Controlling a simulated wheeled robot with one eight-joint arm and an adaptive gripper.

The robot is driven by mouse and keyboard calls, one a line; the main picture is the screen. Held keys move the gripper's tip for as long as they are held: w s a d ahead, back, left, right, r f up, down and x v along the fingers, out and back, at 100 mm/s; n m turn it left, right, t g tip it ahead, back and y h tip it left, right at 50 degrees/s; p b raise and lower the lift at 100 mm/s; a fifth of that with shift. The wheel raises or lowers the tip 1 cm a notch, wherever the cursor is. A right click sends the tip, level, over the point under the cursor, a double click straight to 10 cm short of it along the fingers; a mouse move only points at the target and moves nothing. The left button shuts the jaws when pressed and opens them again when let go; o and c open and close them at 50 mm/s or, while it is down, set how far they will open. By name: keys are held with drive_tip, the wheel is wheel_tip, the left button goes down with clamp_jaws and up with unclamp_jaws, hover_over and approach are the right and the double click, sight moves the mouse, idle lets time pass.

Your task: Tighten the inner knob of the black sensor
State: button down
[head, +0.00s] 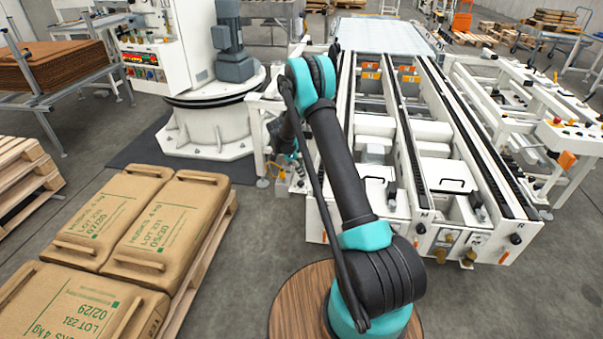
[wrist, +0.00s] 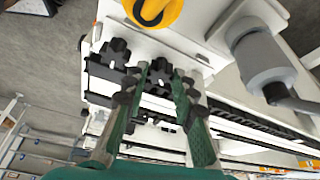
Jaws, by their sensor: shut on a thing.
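In the wrist view, two black star-shaped knobs sit side by side on the black sensor (wrist: 100,86) at the white machine's edge. The left knob (wrist: 113,54) stands free, outside my fingers. My gripper (wrist: 160,77) has its green fingers on either side of the right knob (wrist: 158,70) and is shut on it. The fingers partly cover this knob and the sensor body below it. The sensor and knobs are too small or hidden to make out there.
Close to the knobs are a yellow-orange part (wrist: 153,10) above and a grey cylinder with a lever (wrist: 262,62) at right. A white conveyor frame (head: 337,150) stands right of my arm. Sacks on a pallet (head: 207,270) lie left. Grey floor is open between.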

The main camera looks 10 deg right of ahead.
drive_tip(key=shift+w+m+g+y, duration=0.15)
drive_tip(key=shift+m+g, duration=0.25)
drive_tip(key=shift+m, duration=0.7)
drive_tip(key=shift+m+g+y, duration=0.15)
drive_tip(key=shift+m+g, duration=0.25)
drive_tip(key=shift+m, duration=0.7)
drive_tip(key=c, duration=1.2)
unclamp_jaws()
drive_tip(key=v, duration=0.8)
